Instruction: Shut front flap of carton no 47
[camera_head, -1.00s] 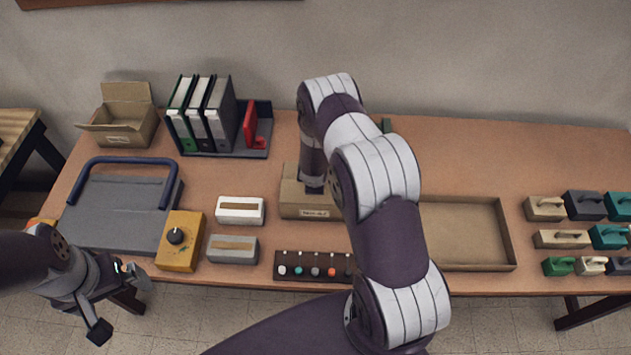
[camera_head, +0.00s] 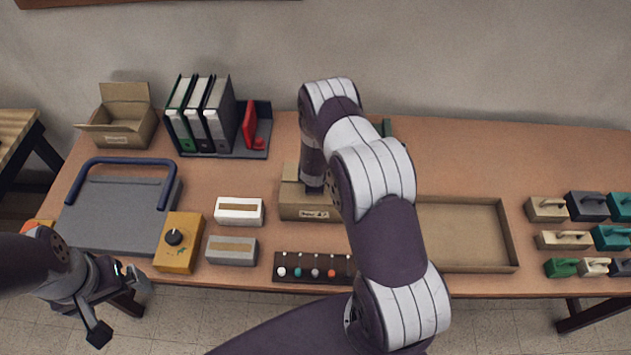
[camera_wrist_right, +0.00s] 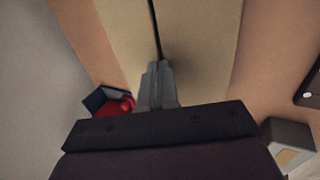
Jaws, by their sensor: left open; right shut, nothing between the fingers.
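A closed-looking cardboard carton (camera_head: 292,207) with a small front label stands at the table's middle; its number is too small to read. My right arm hides much of its right side and top. In the right wrist view the tan carton top (camera_wrist_right: 205,50) has a dark narrow slit running along it. My right gripper (camera_wrist_right: 158,68) is shut and empty over this top, its tips by the slit; I cannot tell whether they touch. A second carton (camera_head: 118,138) stands at the back left with flaps open. My left gripper (camera_head: 121,306) is open and empty off the table's front edge.
Near the middle carton are a white box (camera_head: 239,220), a grey box (camera_head: 231,259) and a knob strip (camera_head: 313,276). A shallow tray (camera_head: 508,235) lies to the right. Binders (camera_head: 205,115) and a red object (camera_head: 250,125) stand behind.

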